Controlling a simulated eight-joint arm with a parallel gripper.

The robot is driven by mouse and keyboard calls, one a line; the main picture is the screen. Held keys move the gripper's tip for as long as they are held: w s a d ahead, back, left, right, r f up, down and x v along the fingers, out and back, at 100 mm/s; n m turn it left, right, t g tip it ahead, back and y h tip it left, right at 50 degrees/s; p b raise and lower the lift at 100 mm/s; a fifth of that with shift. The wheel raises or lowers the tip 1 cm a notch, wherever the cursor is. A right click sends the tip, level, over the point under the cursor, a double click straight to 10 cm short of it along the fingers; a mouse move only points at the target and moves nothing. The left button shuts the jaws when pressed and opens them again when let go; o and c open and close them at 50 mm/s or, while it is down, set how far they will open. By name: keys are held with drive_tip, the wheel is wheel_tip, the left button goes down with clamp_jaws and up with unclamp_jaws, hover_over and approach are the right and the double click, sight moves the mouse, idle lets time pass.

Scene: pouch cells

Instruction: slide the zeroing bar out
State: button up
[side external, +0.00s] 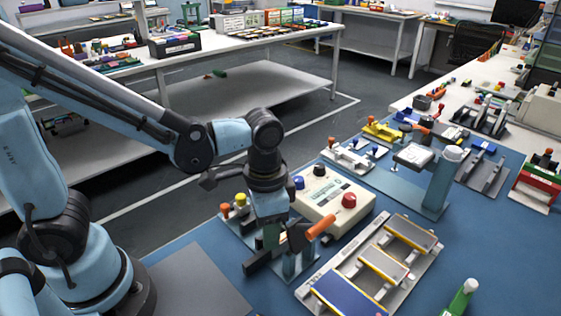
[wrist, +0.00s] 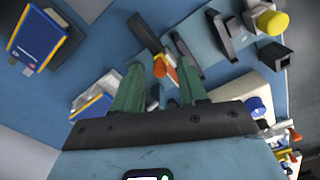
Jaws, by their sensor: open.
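My gripper (side external: 270,240) points down over a small clamp fixture at the near side of the bench. In the wrist view its two green fingers (wrist: 160,73) are apart, with nothing seen held between them. An orange-tipped lever (side external: 318,228) shows beside the fingers; orange also shows between them in the wrist view. A dark square-ended bar (side external: 262,262) sticks out low to the left of the fixture. I cannot tell for sure whether it is the zeroing bar, or whether the fingers touch anything. The arm partly hides the fixture.
A cream box with blue, black and red knobs (side external: 328,196) stands just behind the gripper. A pale tray (side external: 322,279) with several flat pouch cells lies to the right. A post stand (side external: 437,185) is farther back.

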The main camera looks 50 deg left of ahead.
drive_tip(key=shift+f, duration=0.15)
clamp_jaws()
drive_tip(key=shift+s, duration=0.1)
idle(0.3)
drive_tip(key=shift+s, duration=2.95)
unclamp_jaws()
